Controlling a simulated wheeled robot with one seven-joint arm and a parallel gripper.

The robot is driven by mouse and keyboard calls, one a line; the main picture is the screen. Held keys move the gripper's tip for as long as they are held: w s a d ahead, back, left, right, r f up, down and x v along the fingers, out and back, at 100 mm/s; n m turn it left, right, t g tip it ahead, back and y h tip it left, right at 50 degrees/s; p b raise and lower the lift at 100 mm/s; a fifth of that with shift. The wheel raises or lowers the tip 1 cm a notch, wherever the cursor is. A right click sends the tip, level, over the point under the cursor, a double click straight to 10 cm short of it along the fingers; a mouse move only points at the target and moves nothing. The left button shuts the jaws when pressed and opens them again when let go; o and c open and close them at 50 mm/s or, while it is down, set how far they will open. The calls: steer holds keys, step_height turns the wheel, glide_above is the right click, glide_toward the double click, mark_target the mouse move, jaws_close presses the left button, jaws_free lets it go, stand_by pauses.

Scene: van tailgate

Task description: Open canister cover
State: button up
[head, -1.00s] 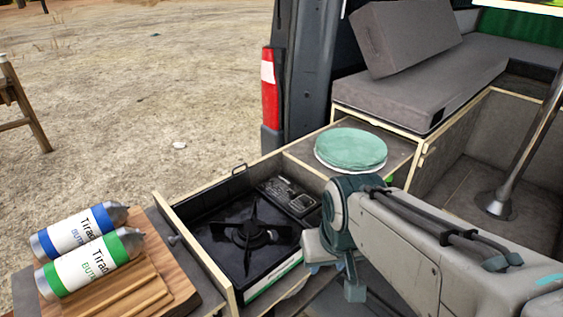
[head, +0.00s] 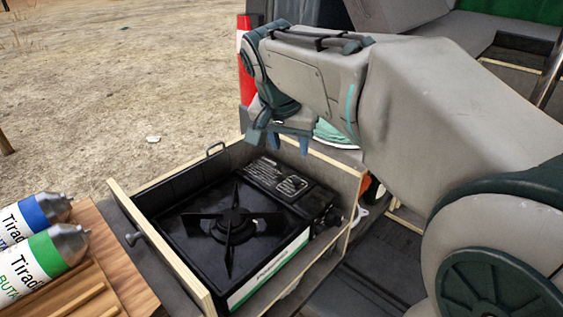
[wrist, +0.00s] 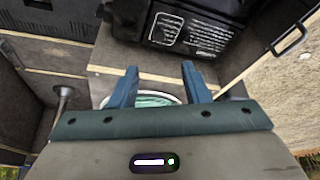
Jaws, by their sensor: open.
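The black camping stove (head: 185,240) sits in the pulled-out wooden drawer. Its canister cover (head: 285,183), a black panel with a white printed label, lies along the stove's back right side and looks shut. In the wrist view the cover (wrist: 195,32) is at the top, beyond the fingertips. My gripper (head: 279,143) is open and empty. In the head view it appears just above the cover and the drawer's back edge, apart from both. In the wrist view its two blue fingers (wrist: 159,72) point toward the cover side, with a gap between them.
Two butane canisters, one blue-banded (head: 35,218) and one green-banded (head: 40,262), lie on a wooden board (head: 115,270) left of the drawer. Green plates (head: 335,135) are partly hidden behind my arm. The drawer walls (head: 165,258) rise around the stove.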

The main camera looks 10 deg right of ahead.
mark_target(297, 180)
steer(key=b+x, duration=0.1)
steer(key=x, duration=1.2)
steer(key=shift+w+d+f+b, duration=0.1)
steer(key=shift+d+f+b, duration=0.1)
steer(key=shift+b, duration=0.15)
steer(key=shift+r, duration=0.1)
jaws_close()
